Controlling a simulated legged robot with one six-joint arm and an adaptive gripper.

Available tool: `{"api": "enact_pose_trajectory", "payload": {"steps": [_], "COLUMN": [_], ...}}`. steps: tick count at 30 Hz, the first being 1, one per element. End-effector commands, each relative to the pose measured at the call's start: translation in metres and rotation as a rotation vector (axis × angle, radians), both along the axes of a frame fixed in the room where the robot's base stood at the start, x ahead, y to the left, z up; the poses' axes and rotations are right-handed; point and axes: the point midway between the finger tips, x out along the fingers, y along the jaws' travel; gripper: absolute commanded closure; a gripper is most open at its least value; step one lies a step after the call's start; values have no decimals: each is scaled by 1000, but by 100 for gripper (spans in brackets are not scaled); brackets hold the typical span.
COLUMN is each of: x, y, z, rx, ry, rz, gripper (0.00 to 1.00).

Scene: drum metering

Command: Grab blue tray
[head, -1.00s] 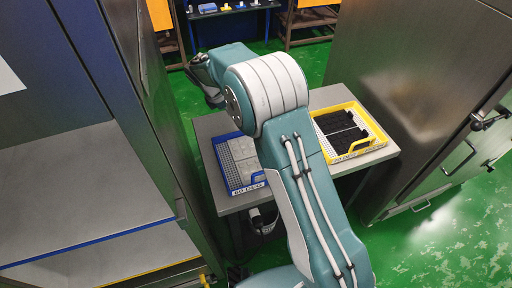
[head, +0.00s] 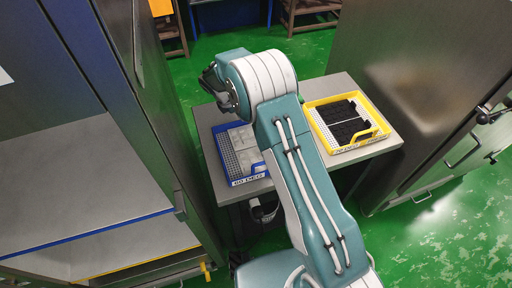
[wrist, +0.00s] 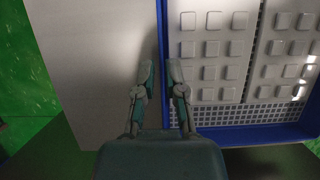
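The blue tray (head: 226,160) lies on the left part of the table in the head view, with pale grey studded plates in it and a white label on its front edge. My arm hides part of its right side. In the wrist view its blue rim (wrist: 255,134) runs along the left and front of the plates. My gripper (wrist: 160,72) shows there with its two fingers apart, near the tray's left wall. One finger appears on the bare table side and the other on the tray side.
A yellow tray (head: 343,149) with black plates sits on the right of the grey table (head: 345,82). A metal cabinet (head: 420,70) stands close on the right. An open shelf unit (head: 80,185) with a blue-edged shelf stands on the left. Green floor (head: 235,38) shows behind.

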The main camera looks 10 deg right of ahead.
Motion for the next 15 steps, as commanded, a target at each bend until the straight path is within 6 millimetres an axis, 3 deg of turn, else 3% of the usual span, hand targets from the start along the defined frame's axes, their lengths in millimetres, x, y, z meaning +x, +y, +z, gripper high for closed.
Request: {"api": "enact_pose_trajectory", "payload": {"steps": [4,11,12,13,15], "x": [1,2,2,2,2], "y": [-9,-10,-10,-10,-10], "z": [-22,-27,-27,-27,-27], "rx": [-2,-1,-1,-1,-1], "ry": [3,0,0,0,0], "rz": [-1,0,0,0,0], "gripper": [86,86,90,100,100]}}
